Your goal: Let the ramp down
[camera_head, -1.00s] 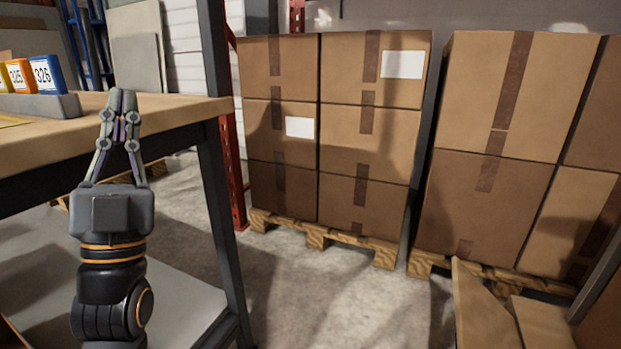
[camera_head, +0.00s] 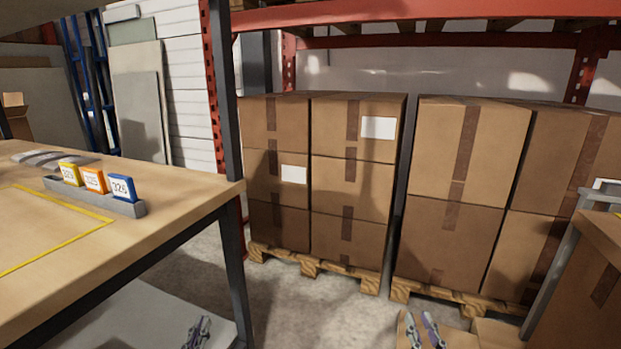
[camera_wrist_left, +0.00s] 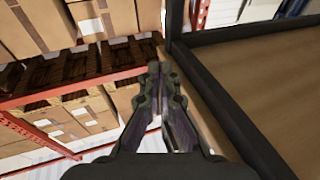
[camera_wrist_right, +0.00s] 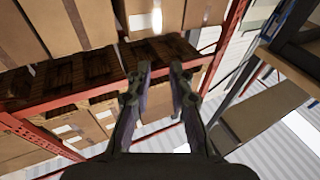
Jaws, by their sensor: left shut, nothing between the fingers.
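I cannot make out a ramp in any view. My left gripper (camera_head: 197,325) is at the bottom of the head view, beside the workbench leg. Its fingers meet at the tips in the left wrist view (camera_wrist_left: 158,68), with nothing between them. My right gripper (camera_head: 425,318) is at the bottom of the head view, in front of open cardboard flaps. Its fingers stand apart and empty in the right wrist view (camera_wrist_right: 160,72).
A wooden workbench (camera_head: 190,190) stands at left, with a grey holder (camera_head: 128,208) of numbered cards. Stacked cartons (camera_head: 350,190) on pallets (camera_head: 318,268) fill the back under a red rack beam (camera_head: 420,14). A grey-framed stand (camera_head: 552,262) with a cardboard box is at right. Concrete floor shows between.

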